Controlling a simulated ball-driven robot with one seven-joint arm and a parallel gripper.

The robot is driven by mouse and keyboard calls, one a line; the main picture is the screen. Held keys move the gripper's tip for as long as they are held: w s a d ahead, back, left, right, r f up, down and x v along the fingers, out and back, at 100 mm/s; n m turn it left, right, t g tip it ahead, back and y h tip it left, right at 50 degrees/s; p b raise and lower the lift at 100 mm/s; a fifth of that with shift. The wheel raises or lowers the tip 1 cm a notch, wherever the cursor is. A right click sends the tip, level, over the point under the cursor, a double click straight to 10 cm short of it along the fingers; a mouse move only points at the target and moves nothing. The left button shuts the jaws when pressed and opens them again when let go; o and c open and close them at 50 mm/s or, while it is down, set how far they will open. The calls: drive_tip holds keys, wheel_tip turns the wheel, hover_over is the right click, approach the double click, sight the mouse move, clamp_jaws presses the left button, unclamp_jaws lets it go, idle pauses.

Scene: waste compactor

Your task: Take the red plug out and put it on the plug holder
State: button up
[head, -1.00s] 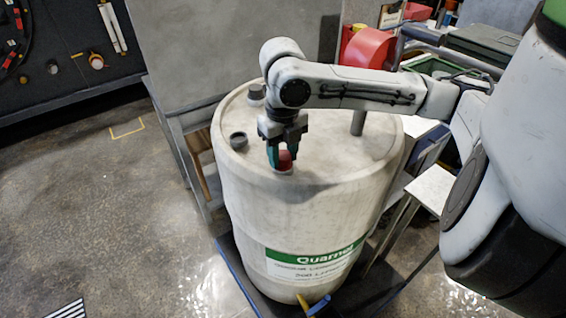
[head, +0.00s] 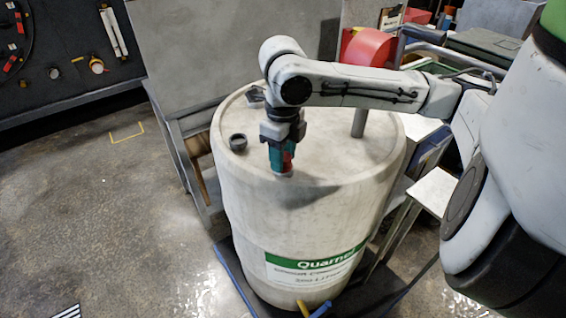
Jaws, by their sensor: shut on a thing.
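The red plug (head: 288,160) is at the near side of the top of a large pale drum (head: 325,195). My gripper (head: 281,162) points down at it with its teal fingers shut on the plug. A finger hides much of the plug. I cannot tell whether the plug is still seated or slightly raised. A dark round ring-like fitting (head: 238,142) stands on the drum top left of my gripper. I cannot tell whether it is the plug holder.
A grey fitting (head: 256,97) at the back of the drum top is partly hidden by my arm. A grey upright post (head: 359,122) stands on the right of the top. A grey metal panel (head: 225,50) is behind the drum. The floor at left is clear.

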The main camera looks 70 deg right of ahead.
drive_tip(key=shift+f+n+b, duration=0.1)
drive_tip(key=shift+n+b, duration=0.4)
drive_tip(key=shift+n, duration=0.7)
drive_tip(key=n, duration=0.2)
drive_tip(key=shift+n, duration=0.4)
drive_tip(key=o, duration=1.2)
drive_tip(key=shift+c, duration=0.2)
drive_tip(key=shift+c, duration=0.4)
drive_tip(key=shift+m, duration=0.3)
